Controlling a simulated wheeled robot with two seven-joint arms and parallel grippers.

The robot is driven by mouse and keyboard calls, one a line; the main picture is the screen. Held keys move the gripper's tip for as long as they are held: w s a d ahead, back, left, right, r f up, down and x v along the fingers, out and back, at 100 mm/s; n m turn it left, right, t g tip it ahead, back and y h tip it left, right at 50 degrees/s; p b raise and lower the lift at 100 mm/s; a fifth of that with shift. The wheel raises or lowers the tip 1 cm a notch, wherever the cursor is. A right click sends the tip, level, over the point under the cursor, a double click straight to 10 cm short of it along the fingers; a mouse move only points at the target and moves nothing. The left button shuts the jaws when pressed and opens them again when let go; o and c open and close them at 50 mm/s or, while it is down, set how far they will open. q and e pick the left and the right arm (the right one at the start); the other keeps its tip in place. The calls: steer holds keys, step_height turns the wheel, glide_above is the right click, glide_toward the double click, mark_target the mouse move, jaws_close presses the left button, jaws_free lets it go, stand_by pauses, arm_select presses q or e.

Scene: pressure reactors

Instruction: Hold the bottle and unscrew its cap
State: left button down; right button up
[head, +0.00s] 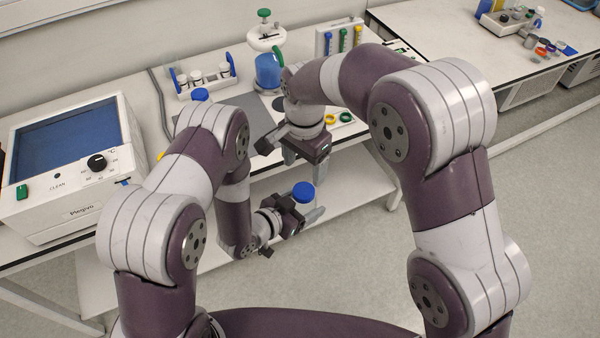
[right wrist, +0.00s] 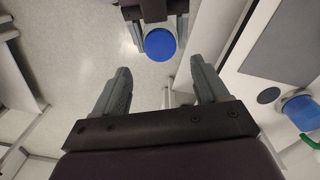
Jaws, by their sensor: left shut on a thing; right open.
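The bottle's blue cap (head: 303,192) shows on top, in front of the bench edge in the head view. My left gripper (head: 297,213) is shut on the bottle just below the cap, and the bottle's body is mostly hidden by the fingers. The blue cap (right wrist: 160,44) also shows at the top of the right wrist view, with the left gripper's fingers on either side. My right gripper (head: 305,165) is above the cap in the head view, pointing down. In the right wrist view its two fingers (right wrist: 158,88) are apart, with nothing between them; the cap is beyond their tips.
A white bath unit (head: 65,200) stands at the left of the bench. A rack with white-bodied vials (head: 205,80), a blue vessel (head: 268,72) and a grey mat (head: 240,103) are behind my arms. Colored rings (head: 345,117) lie near the bench's front edge. A lower shelf (head: 350,180) is below.

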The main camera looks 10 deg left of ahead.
mark_target(303, 190)
step_height(303, 190, down, 8)
steer(key=shift+s+r, duration=0.1)
steer(key=shift+s, duration=0.05)
steer(key=c, duration=1.1)
steer(key=n, duration=0.9)
steer(key=shift+n, duration=0.4)
steer(key=o, duration=1.2)
steer(key=shift+c, duration=0.2)
